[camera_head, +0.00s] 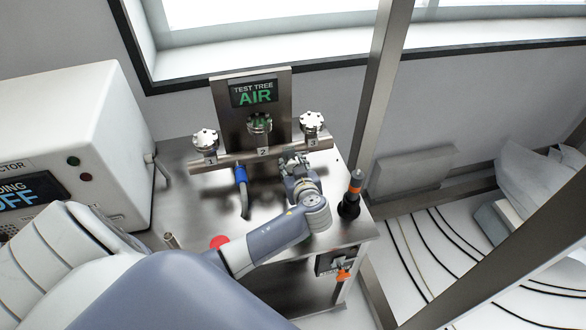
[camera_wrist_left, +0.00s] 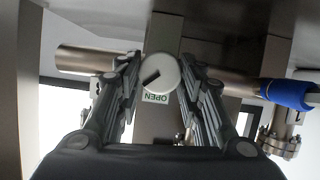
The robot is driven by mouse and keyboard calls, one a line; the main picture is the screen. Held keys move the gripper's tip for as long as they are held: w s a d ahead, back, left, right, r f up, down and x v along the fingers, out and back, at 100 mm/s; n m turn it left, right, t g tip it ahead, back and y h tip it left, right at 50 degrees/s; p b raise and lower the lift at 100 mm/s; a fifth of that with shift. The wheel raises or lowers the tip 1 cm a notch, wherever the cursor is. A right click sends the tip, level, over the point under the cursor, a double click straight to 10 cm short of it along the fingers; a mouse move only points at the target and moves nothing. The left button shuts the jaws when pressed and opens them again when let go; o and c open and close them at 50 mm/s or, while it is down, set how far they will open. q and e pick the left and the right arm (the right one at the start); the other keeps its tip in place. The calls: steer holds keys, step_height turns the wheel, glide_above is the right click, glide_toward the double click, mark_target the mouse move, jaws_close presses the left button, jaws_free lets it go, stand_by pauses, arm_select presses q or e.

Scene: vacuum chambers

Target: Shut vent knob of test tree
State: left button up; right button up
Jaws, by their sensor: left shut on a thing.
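The test tree (camera_head: 227,118) stands on a steel bench, with a green "AIR" display and a horizontal pipe numbered 1, 2 and 3. My left gripper (camera_head: 290,168) reaches the front of the tree, just below the pipe between ports 2 and 3. In the left wrist view the fingers of my left gripper (camera_wrist_left: 163,74) are shut on a round white knob (camera_wrist_left: 162,73). The knob has a black pointer line. A green "OPEN" label (camera_wrist_left: 156,98) sits beside it and reads upside down there. In the head view my gripper hides the knob. My right gripper is not in view.
A blue-handled pipe (camera_head: 241,178) is left of my gripper. A black and orange tool (camera_head: 352,193) stands at the bench's right edge. A white detector box (camera_head: 85,130) is at the left. A red button (camera_head: 219,242) lies near my forearm.

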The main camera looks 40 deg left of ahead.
arm_select(q)
steer(key=shift+d+f+m+g+b, duration=0.1)
steer(key=shift+f+m+g+b, duration=0.05)
steer(key=shift+m+g+b, duration=0.3)
steer(key=shift+w+d+m+g+y, duration=0.15)
steer(key=shift+m+g+y, duration=0.2)
steer(key=shift+m+y, duration=0.75)
steer(key=shift+w+m+g+y+b, duration=0.1)
steer(key=shift+m+g+y+b, duration=0.35)
steer(key=shift+m+b, duration=0.65)
steer(key=shift+m, duration=0.35)
steer(key=o, duration=1.1)
steer(key=shift+d, duration=0.1)
